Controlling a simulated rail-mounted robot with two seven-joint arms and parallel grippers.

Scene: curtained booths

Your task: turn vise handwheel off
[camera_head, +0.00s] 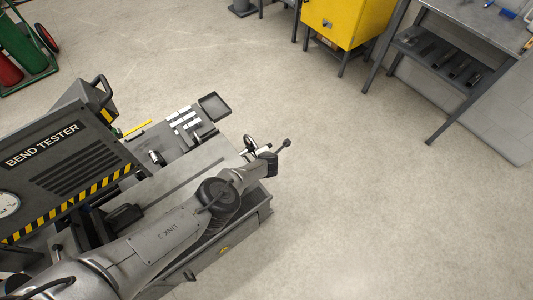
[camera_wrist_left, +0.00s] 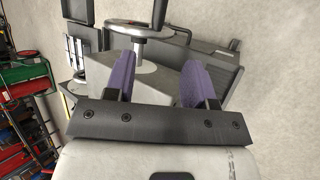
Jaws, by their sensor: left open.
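The vise handwheel (camera_head: 250,143) is a small dark spoked wheel at the right end of the bend tester bench. In the left wrist view the handwheel (camera_wrist_left: 139,29) has a bright metal rim and hub at the top, with a dark upright handle beside it. My left gripper (camera_wrist_left: 158,62) is open, its two purple-padded fingers pointing toward the wheel. The fingers appear empty and apart from the rim. In the head view my left arm reaches over the bench from the lower left, and its gripper end is small beside the wheel. My right gripper is not in view.
The bend tester (camera_head: 50,150) with striped edging fills the left. A small dark tray (camera_head: 214,106) sits at the bench's back. A yellow cabinet (camera_head: 343,20) and a grey workbench (camera_head: 455,60) stand farther back. The floor (camera_head: 380,210) to the right is clear.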

